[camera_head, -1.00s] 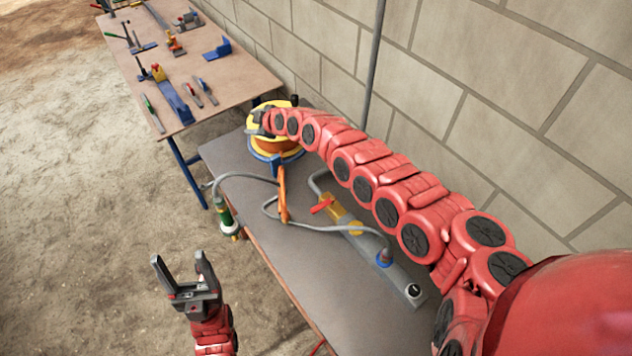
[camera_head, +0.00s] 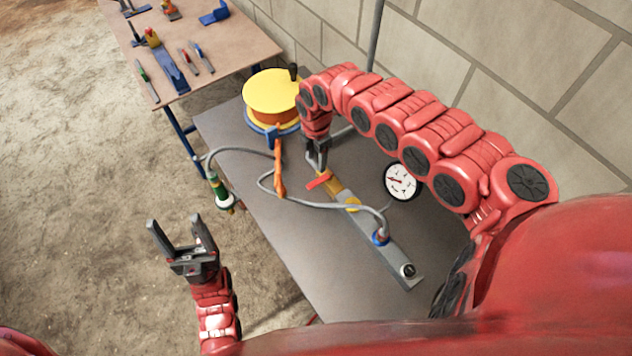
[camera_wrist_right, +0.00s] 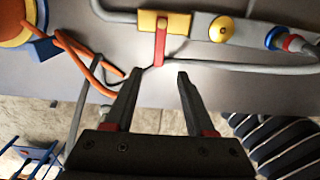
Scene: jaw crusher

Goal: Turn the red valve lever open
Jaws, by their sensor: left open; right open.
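The red valve lever (camera_head: 318,180) sits on a yellow valve body (camera_head: 336,188) in line with a grey pipe on the table. In the right wrist view the lever (camera_wrist_right: 160,47) points down from the yellow body toward my fingers. My right gripper (camera_head: 318,166) is open just above and behind the lever in the head view. In the right wrist view its two fingertips (camera_wrist_right: 158,74) stand apart with the lever's end just beyond the gap between them. Contact cannot be told. My left gripper (camera_head: 177,224) is open and empty, off the table's left side.
A yellow and orange reel (camera_head: 272,95) stands behind the valve, and a round gauge (camera_head: 401,181) to its right. A grey hose (camera_head: 300,202) loops around to a green connector (camera_head: 221,193) at the table edge. A block wall (camera_head: 500,70) bounds the right.

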